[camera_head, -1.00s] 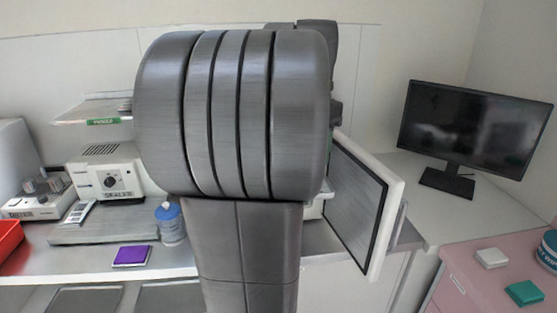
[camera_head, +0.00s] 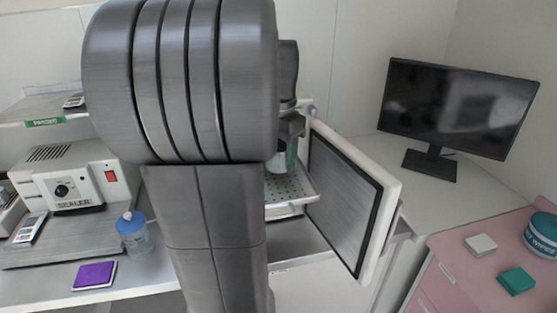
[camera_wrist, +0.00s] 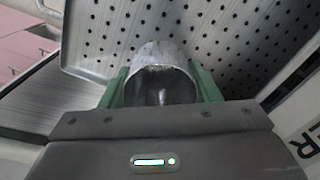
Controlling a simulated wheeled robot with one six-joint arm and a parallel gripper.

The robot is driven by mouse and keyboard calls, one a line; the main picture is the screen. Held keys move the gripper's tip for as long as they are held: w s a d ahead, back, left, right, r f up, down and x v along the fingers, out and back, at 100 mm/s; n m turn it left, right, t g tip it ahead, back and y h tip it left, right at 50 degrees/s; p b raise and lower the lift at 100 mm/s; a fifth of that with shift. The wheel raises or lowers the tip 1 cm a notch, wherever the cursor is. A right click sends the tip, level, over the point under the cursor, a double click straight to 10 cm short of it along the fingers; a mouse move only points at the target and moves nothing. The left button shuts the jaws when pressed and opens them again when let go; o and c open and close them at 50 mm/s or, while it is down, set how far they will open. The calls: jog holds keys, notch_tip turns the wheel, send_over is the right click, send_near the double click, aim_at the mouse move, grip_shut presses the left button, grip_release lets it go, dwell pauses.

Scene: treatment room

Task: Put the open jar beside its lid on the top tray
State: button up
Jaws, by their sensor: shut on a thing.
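The jar (camera_wrist: 161,72) is a grey metal cup with an open mouth, seen in the wrist view between my green fingers. My gripper (camera_wrist: 161,88) is shut on its sides. A perforated metal tray (camera_wrist: 225,35) fills the background beyond the jar; I cannot tell whether the jar touches it. In the head view the tray (camera_head: 301,187) sticks out to the right of my arm, and my gripper (camera_head: 289,157) is just above it, partly hidden by my arm. I cannot see the lid in either view.
An open door (camera_head: 345,200) with a dark inner panel stands right of the tray. My arm hides most of the cabinet. A sealer (camera_head: 75,185), a blue-capped bottle (camera_head: 134,238) and a purple pad (camera_head: 94,275) are at left. A monitor (camera_head: 455,115) stands at right.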

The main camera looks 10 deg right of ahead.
jog(key=shift+f, duration=0.85)
jog(key=shift+f, duration=0.15)
jog(key=o, duration=1.1)
notch_tip(320, 180, up, 12)
jog(key=shift+r, duration=0.15)
